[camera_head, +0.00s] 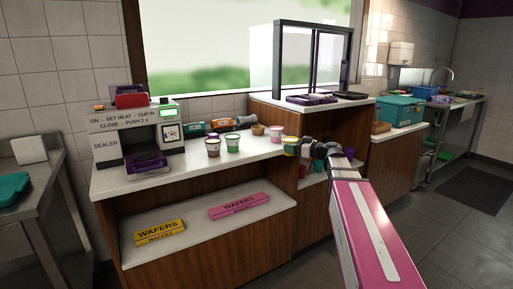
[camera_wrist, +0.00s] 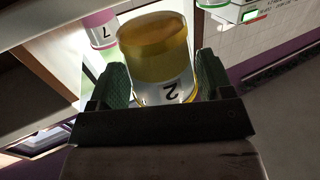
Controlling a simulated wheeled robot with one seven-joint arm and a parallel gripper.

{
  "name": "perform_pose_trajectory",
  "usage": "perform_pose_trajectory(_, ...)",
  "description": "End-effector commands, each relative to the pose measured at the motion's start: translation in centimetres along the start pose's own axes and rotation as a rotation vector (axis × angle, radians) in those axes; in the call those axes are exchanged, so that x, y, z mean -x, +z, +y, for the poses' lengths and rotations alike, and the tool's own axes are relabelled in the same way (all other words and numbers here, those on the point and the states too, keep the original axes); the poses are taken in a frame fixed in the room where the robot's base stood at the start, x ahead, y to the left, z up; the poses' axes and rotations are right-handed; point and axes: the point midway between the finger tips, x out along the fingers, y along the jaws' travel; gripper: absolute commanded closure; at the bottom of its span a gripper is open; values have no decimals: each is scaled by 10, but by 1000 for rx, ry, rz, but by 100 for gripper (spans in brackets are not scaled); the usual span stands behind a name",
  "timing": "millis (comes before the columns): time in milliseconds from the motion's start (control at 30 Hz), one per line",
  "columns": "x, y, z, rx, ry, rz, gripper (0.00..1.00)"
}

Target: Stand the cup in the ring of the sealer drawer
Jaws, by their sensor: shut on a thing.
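The sealer (camera_head: 108,145) is a grey-white machine at the left end of the counter. Its purple drawer (camera_head: 148,166) sticks out at the front; the ring in it is too small to make out clearly. My gripper (camera_head: 304,148) is shut on a cup (camera_head: 290,148) with a yellow upper part, at the counter's right end. In the wrist view this cup (camera_wrist: 163,92) is marked 2 and sits between the two green-dark fingers. Part of the sealer (camera_wrist: 228,14) shows at that view's upper right.
Wafer boxes (camera_head: 238,206) lie on the lower shelf. The counter between drawer and cups is clear.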

Motion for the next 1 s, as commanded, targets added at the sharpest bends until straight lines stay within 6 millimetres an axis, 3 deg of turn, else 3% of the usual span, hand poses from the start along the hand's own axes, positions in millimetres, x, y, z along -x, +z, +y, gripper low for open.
perform_pose_trajectory(267,-6,0,1,-1,0,0,54)
perform_pose_trajectory(800,-119,-6,2,-1,0,0,54)
perform_pose_trajectory(1000,-135,-7,1,-1,2,0,54)
